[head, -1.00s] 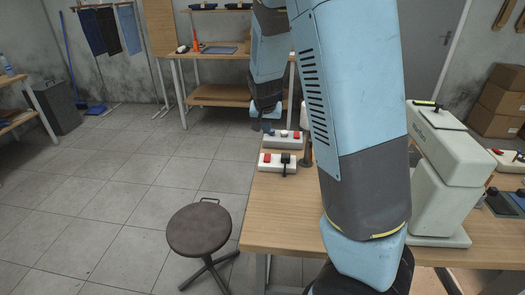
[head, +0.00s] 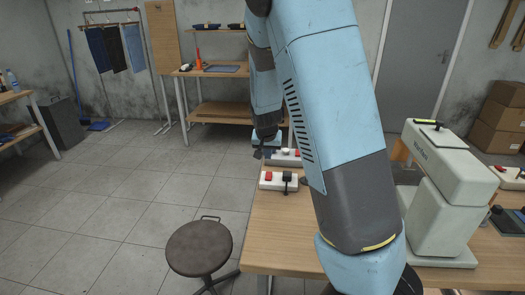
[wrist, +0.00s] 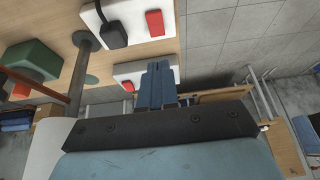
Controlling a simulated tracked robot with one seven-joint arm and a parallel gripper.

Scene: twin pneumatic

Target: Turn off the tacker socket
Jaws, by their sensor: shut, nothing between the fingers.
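Two white socket boxes stand on the bench's left end. The near box (head: 280,182) has a red switch (head: 267,176) and a black plug (head: 287,178); it also shows at the top of the wrist view (wrist: 190,15). The far box (head: 284,161) has a red switch (head: 297,153); in the wrist view its switch (wrist: 128,86) is just left of my fingers. Which box is the tacker's I cannot tell. My gripper (wrist: 158,68) is shut and empty, its fingertips over the far box and hiding part of it. Whether they touch it I cannot tell.
A pale green machine (head: 437,185) stands on the wooden bench (head: 275,232), right of my arm. A thin post (wrist: 88,45) rises beside the sockets. A round stool (head: 198,247) stands left of the bench on open tiled floor.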

